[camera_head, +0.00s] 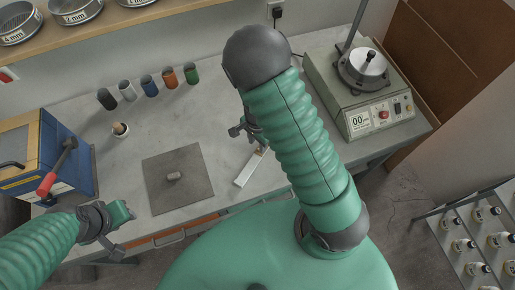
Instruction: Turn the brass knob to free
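A narrow white plate (247,172) lies on the bench near its front edge. A small tan or brass-coloured bit (262,150) shows at its far end, too small to tell if it is the brass knob. My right gripper (247,131) is just above that far end, partly hidden behind my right arm; its fingers are too small and covered to tell open from shut. My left gripper (118,229) is at the front left, over the bench's front edge, far from the plate. Its finger gap is unclear.
A grey mat (180,192) with a small grey piece lies left of the plate. Several coloured cups (150,85) stand behind. A blue box with a red-handled lever (48,182) is at left. A grey machine (365,95) is at right. The bench between is clear.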

